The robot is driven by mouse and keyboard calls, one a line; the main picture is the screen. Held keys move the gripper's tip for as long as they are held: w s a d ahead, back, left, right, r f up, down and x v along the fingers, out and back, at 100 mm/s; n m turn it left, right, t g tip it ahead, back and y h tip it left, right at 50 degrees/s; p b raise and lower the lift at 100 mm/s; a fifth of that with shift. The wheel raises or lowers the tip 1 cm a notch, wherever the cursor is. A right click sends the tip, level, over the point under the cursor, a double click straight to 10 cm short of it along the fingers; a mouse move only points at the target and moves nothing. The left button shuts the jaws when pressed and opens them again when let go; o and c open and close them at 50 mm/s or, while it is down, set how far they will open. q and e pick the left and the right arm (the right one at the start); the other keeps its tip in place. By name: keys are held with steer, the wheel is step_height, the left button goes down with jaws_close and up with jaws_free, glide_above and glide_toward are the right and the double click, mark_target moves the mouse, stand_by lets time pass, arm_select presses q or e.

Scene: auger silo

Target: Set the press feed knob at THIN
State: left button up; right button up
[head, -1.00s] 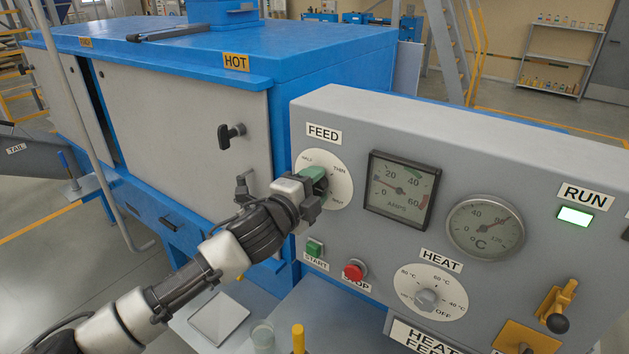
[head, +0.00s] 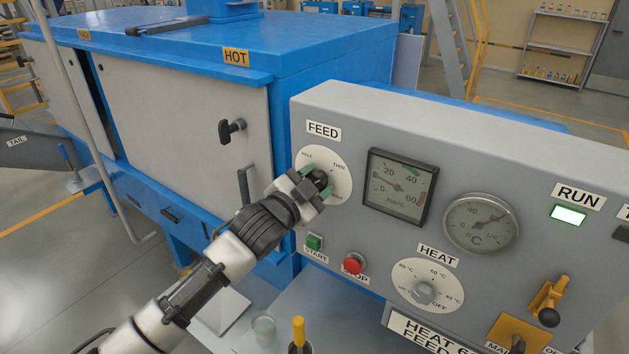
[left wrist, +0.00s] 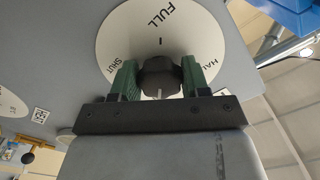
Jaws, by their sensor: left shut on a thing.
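The press feed knob (head: 320,177) is black and sits on a round white dial (head: 309,165) under the FEED sign, left on the grey panel. Small dial words show; THIN seems to be at the upper right. My left gripper (head: 316,183) is shut on the knob, its green-padded fingers on opposite sides. In the left wrist view, the knob (left wrist: 160,76) sits between both pads, with SHUT left, FULL above and part of HALF right. A pale mark on the knob points down, away from FULL. The dial's lower part is hidden there. My right gripper is out of view.
Close below are the green START button (head: 314,242) and red STOP button (head: 353,264). An amps gauge (head: 399,190) is right of the dial, and the HEAT knob (head: 424,293) lower right. A blue machine (head: 330,70) marked HOT stands behind on the left.

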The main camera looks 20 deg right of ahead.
arm_select(q)
steer(key=shift+f+n, duration=0.1)
steer(key=shift+n, duration=0.2)
steer(key=o, duration=0.9)
steer(key=shift+b+v, duration=1.85)
steer(key=shift+v, duration=3.55)
